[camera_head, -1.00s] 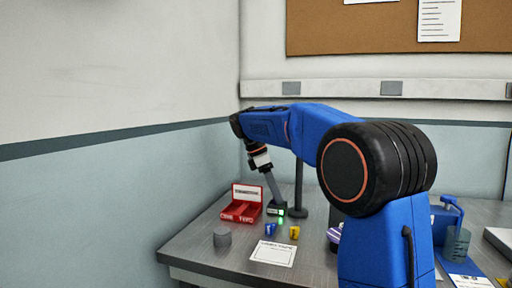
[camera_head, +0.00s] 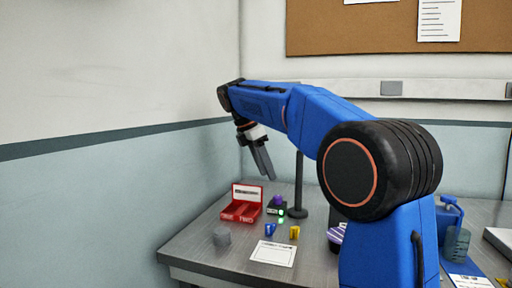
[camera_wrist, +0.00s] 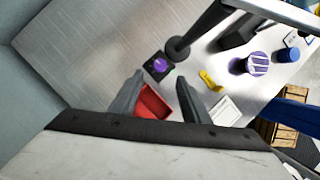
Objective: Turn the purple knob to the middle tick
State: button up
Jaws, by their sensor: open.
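The purple knob (camera_wrist: 159,66) sits on top of a small dark box (camera_wrist: 150,72) near the post on the table. In the head view the knob (camera_head: 278,199) shows as a small purple top on the box, which has a green light on its front. My gripper (camera_head: 268,176) is open and empty, raised above the table and a little above the box. In the wrist view my gripper's two fingers (camera_wrist: 158,90) stand apart, with the knob beyond and between their tips. The knob's pointer and the ticks are too small to read.
A red divided bin (camera_head: 241,210) stands left of the box, and a dark post (camera_head: 298,212) stands close on its right.

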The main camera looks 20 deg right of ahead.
jog(key=v, duration=0.8)
jog(key=shift+r, duration=0.15)
jog(key=shift+s, duration=0.15)
